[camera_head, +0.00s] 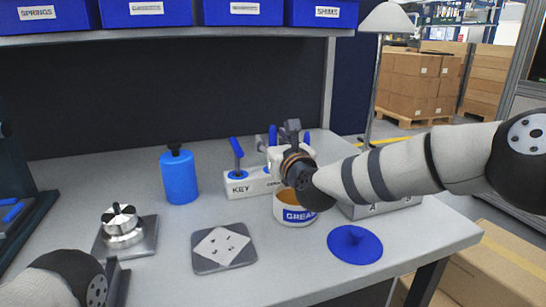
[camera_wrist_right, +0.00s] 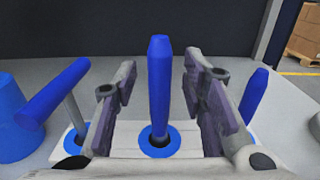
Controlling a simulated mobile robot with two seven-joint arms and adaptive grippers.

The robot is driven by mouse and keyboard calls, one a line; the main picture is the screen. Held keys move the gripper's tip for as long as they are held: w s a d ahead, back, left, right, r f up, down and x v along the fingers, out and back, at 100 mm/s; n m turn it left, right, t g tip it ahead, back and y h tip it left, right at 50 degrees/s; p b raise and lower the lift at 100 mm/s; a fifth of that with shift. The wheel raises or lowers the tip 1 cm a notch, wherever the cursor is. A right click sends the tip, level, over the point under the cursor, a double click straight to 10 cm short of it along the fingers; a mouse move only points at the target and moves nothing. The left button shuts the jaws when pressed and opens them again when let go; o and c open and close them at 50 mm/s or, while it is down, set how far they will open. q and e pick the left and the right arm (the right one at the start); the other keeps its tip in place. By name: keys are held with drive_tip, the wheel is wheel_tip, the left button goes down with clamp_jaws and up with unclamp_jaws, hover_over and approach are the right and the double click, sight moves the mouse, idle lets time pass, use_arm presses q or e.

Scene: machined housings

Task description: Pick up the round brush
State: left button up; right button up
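A white holder block (camera_head: 237,188) labelled KEY at its left end stands on the bench with several blue-handled tools in it. The tools' working ends are hidden, so I cannot tell by shape which is the round brush. My right gripper (camera_wrist_right: 160,95) is open over the block. An upright blue handle (camera_wrist_right: 159,85) stands between its fingers in the right wrist view, with gaps on both sides. A tilted blue key handle (camera_wrist_right: 52,93) is left of the fingers and another blue handle (camera_wrist_right: 253,95) is right. My left arm shows at the lower left; its gripper's state is unclear.
A blue bottle (camera_head: 179,178) stands left of the block. A grease tub (camera_head: 296,214) is below my right wrist, beside a blue round piece (camera_head: 355,245). A grey plate (camera_head: 223,248) and a metal fixture (camera_head: 122,230) are on the bench (camera_head: 170,285). Blue bins hang above.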

clamp_jaws()
drive_tip(key=shift+r, duration=0.1)
